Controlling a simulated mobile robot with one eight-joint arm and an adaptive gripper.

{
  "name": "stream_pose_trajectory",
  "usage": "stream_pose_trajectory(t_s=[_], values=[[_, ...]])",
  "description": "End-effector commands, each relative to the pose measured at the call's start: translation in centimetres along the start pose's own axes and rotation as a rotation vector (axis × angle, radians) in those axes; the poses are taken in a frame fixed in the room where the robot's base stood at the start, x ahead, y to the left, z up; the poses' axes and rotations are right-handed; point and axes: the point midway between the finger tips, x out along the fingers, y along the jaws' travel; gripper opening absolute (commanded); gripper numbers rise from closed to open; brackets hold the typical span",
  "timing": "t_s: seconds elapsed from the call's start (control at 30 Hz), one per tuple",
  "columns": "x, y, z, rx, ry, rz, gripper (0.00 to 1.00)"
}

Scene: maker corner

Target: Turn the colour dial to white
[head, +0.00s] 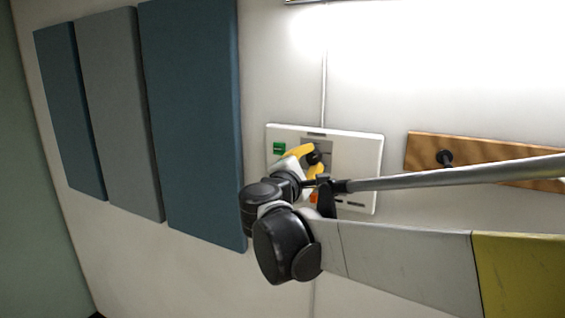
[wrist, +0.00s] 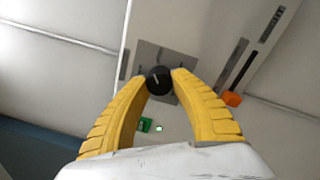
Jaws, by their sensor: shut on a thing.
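The colour dial (wrist: 159,80) is a round black knob with a pale pointer line, on a grey plate of the white wall panel (head: 350,150). In the wrist view my gripper (wrist: 160,78) has its two yellow fingers on either side of the dial, with the tips against its sides. In the head view my gripper (head: 312,157) is at the panel, and my wrist and arm hide the panel's lower left part. The dial (head: 313,158) shows only partly there. The setting marks around the dial are too small to read.
A green switch (head: 279,148) is at the panel's upper left. An orange slider knob (wrist: 232,99) sits beside a dark slot. A wooden rail with a black peg (head: 444,157) is to the right. Blue and grey wall panels (head: 190,110) hang to the left.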

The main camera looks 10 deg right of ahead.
Motion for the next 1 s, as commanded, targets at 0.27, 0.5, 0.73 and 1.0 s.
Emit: stream_pose_trajectory(t_s=[0.27, 0.5, 0.73, 1.0], values=[[0.0, -0.02, -0.07, 0.199, -0.008, 0.002, 0.0], [0.0, 0.04, -0.05, 0.299, -0.013, 0.003, 0.0], [0.01, 0.08, -0.03, 0.337, -0.015, 0.003, 0.0], [0.01, 0.09, -0.02, 0.341, -0.015, 0.003, 0.0]])
